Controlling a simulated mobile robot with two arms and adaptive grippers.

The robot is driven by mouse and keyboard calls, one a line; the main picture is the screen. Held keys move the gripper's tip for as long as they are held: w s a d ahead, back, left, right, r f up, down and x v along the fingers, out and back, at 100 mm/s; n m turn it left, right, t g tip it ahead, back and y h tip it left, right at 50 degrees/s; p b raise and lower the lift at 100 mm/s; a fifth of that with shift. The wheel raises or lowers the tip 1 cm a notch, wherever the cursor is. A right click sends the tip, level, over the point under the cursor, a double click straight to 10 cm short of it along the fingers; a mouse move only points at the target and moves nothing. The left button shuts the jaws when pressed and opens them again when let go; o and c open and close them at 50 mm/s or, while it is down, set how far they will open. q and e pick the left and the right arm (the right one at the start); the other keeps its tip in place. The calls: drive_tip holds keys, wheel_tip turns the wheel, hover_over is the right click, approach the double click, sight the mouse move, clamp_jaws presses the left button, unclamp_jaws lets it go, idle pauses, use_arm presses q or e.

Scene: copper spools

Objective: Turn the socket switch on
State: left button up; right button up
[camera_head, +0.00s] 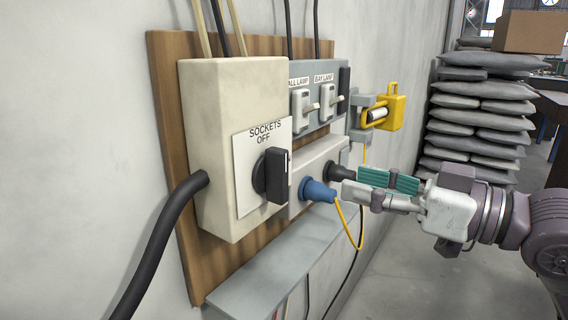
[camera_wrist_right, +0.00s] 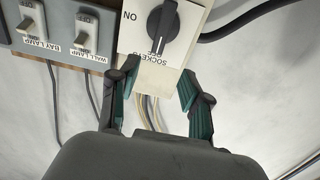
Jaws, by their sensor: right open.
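The socket switch is a black rotary knob (camera_head: 272,175) on a white plate (camera_head: 247,150) lettered SOCKETS and OFF, on the front of a beige box (camera_head: 222,110). In the wrist view the knob (camera_wrist_right: 163,28) is upright in front of the gripper, its white mark towards the SOCKETS lettering; ON shows to its left. My right gripper (camera_head: 352,183) has teal finger pads and is open and empty, to the right of the knob and apart from it. In the wrist view its fingers (camera_wrist_right: 158,84) are spread below the knob. My left gripper is not in view.
A grey panel with WALL LAMP (camera_head: 301,103) and BAY LAMP (camera_head: 328,98) switches is beside the box. A blue plug (camera_head: 318,191) and a black plug (camera_head: 340,172) stick out near my gripper. A yellow device (camera_head: 391,108) hangs above. Stacked sacks (camera_head: 478,110) stand behind.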

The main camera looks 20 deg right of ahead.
drive_tip(key=p, duration=0.9)
approach(286, 163)
drive_tip(key=shift+x, duration=1.1)
drive_tip(key=p+x, duration=0.2)
drive_tip(key=x, duration=0.6)
drive_tip(key=shift+r, duration=0.1)
clamp_jaws()
